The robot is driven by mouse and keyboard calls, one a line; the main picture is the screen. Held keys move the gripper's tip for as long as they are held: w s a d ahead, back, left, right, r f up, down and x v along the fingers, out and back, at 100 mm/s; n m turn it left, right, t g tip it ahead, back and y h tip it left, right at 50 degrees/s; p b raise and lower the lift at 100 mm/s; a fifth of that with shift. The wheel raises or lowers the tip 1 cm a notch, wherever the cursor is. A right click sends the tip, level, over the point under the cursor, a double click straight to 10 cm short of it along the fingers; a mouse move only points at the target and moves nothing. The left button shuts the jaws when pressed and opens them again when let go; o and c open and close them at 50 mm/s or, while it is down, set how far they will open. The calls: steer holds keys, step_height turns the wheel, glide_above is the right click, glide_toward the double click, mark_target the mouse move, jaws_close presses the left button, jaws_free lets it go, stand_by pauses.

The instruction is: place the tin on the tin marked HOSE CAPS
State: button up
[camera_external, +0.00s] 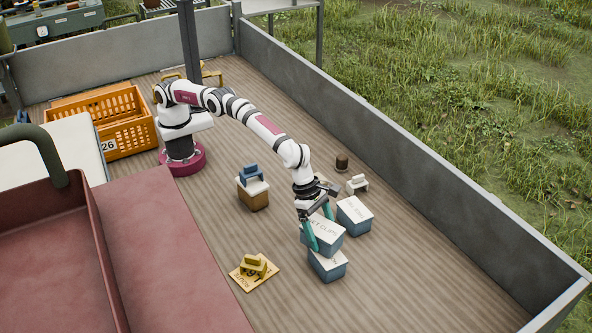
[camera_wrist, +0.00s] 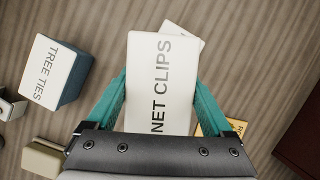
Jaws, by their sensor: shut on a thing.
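My gripper (camera_external: 318,224) is shut on a blue tin with a white lid marked NET CLIPS (camera_external: 322,238), its teal fingers on either side. In the wrist view the held tin (camera_wrist: 162,85) lies between the fingers. Another blue tin with a white lid (camera_external: 328,267) stands on the deck directly below it; its label is mostly covered, so I cannot read it. A corner of its lid shows behind the held tin in the wrist view (camera_wrist: 182,27). The held tin overlaps it, a little offset and turned; I cannot tell whether they touch.
A blue tin marked TREE TIES (camera_wrist: 54,70) stands beside; it also shows in the external view (camera_external: 354,216). A yellow object on a marked board (camera_external: 254,270), a brown block with a blue piece (camera_external: 252,190) and an orange crate (camera_external: 125,120) stand around. The right deck is clear.

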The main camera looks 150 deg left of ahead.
steer(key=o, duration=1.4)
steer(key=shift+f, duration=0.1)
steer(key=v, duration=1.2)
steer(key=s+d+r+n+g, duration=0.1)
steer(key=s+d+r+n, duration=0.4)
steer(key=s, duration=0.4)
steer(key=s+d+r+n+g, duration=0.1)
steer(key=s+d+r+n, duration=0.2)
steer(key=s+d+n, duration=0.35)
steer(key=s+d+f+n, duration=0.1)
steer(key=s+n, duration=0.3)
steer(key=s, duration=0.6)
steer(key=s+d+f+n+g, duration=0.1)
steer(key=s+n, duration=0.4)
steer(key=s, duration=0.5)
steer(key=s+d+f+n+g, duration=0.1)
steer(key=s+f+n, duration=0.2)
steer(key=s, duration=0.7)
steer(key=shift+d+f+n, duration=0.2)
steer(key=shift+n, duration=0.95)
